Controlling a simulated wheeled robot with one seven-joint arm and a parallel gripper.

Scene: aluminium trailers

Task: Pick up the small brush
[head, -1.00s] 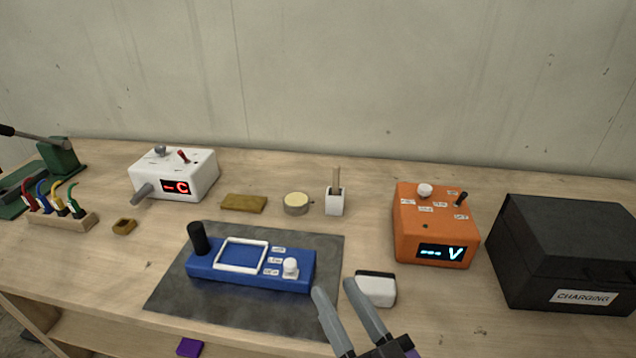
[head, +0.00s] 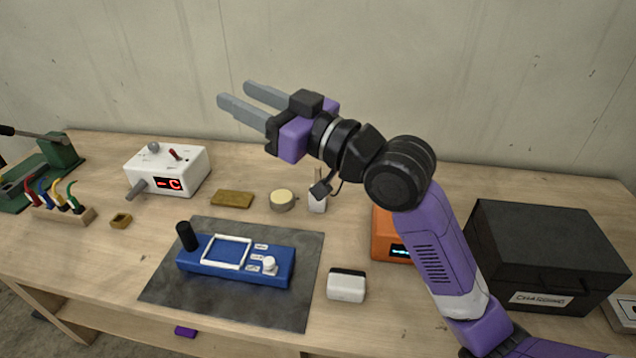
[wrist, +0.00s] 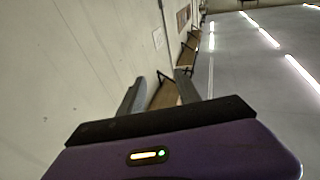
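The small brush stands upright in a small white holder (head: 317,203) at the back middle of the bench. My arm covers most of the brush; its wooden handle showed in the earlier head view. My gripper (head: 236,95) is raised high above the bench, up and left of the holder, pointing left. Its two grey fingers are apart with nothing between them. The wrist view also shows the open fingers (wrist: 158,92), facing along the wall and away from the bench top.
A round tin (head: 282,201) and a tan block (head: 232,199) lie left of the holder. The orange box (head: 389,225) is partly behind my arm. A blue device (head: 235,262) rests on a grey mat (head: 205,308); a white block (head: 346,286) is beside it.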

